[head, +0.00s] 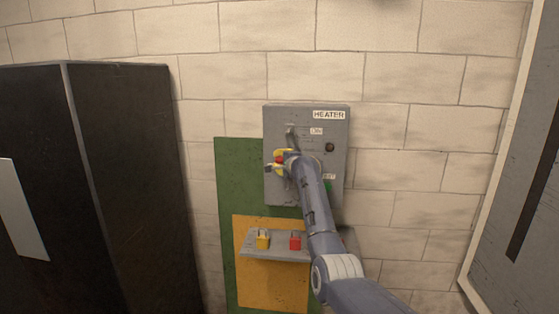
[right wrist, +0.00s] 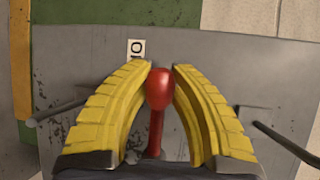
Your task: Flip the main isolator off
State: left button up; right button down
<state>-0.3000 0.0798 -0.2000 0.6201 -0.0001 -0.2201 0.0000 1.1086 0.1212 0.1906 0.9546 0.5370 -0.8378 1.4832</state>
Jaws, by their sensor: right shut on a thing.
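The isolator is a grey wall box (head: 338,118) with a HEATER label, in the middle of the head view. My right gripper (head: 279,160), with yellow fingers, is in front of the box's left half. In the right wrist view a red-knobbed lever (right wrist: 159,90) stands between the two yellow fingers, and my gripper is shut on it. The red knob also shows between the fingers in the head view (head: 279,159). My arm hides part of the box's lower front. My left gripper is not in view.
A shelf (head: 275,254) below the box holds a yellow padlock (head: 263,240) and a red padlock (head: 295,241). A black cabinet (head: 120,180) stands at left, a grey door or cabinet (head: 530,190) at right. Bare block wall (head: 410,150) lies right of the box.

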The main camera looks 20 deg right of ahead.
jog(key=shift+a+f, duration=0.1)
jog(key=shift+f, duration=0.1)
jog(key=c, duration=1.1)
grip_release()
jog(key=shift+r, duration=0.1)
jog(key=shift+o, duration=0.2)
jog(key=s+r, duration=0.2)
jog(key=s, duration=1)
jog(key=shift+d, duration=0.25)
jog(key=shift+w+r, duration=0.1)
